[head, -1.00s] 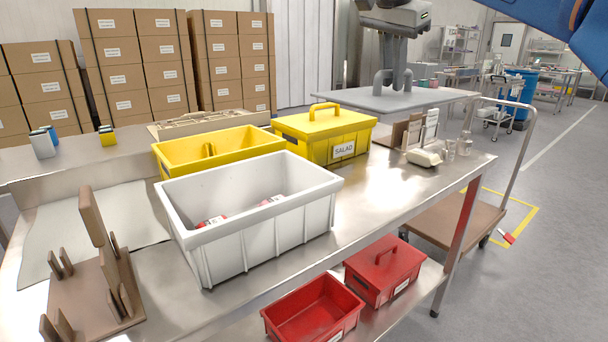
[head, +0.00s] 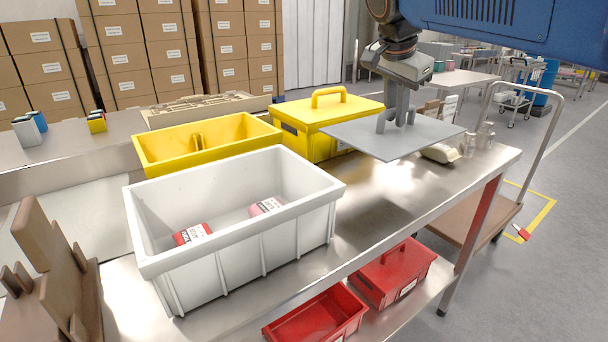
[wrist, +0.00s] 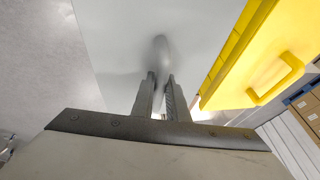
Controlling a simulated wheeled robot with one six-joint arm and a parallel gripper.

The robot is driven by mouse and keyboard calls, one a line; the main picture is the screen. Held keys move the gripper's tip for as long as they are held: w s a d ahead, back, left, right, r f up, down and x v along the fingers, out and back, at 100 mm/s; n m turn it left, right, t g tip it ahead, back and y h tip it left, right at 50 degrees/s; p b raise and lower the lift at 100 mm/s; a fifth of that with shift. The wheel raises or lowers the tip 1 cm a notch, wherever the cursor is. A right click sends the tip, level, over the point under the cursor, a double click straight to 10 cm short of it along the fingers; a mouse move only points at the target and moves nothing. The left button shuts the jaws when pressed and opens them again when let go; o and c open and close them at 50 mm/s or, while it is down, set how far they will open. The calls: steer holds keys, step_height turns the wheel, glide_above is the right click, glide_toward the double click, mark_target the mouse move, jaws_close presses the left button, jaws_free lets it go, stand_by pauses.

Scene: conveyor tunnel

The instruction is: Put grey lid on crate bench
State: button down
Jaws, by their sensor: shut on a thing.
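The flat grey lid (head: 350,136) hangs level above the bench at the right, in front of the yellow lidded box. My gripper (head: 397,118) is above it, shut on its handle, which is mostly hidden by the fingers. In the wrist view the fingers (wrist: 162,95) close on the handle and the lid (wrist: 110,50) spreads out beyond them. The open white-grey crate (head: 290,224) stands on the steel bench (head: 400,205) to the left of the lid. Two red-and-white packs (head: 192,234) lie inside it.
A yellow open bin (head: 165,158) and a yellow lidded box (head: 300,112) stand behind the crate. A brown slotted rack (head: 60,290) is at the left. Red boxes (head: 395,275) sit on the lower shelf. A white item and jars (head: 478,138) stand near the lid's right side.

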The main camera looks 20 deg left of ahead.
steer(key=shift+f, duration=5.55)
steer(key=c, duration=1.7)
jaws_free()
steer(key=shift+f, duration=0.1)
steer(key=shift+c, duration=0.2)
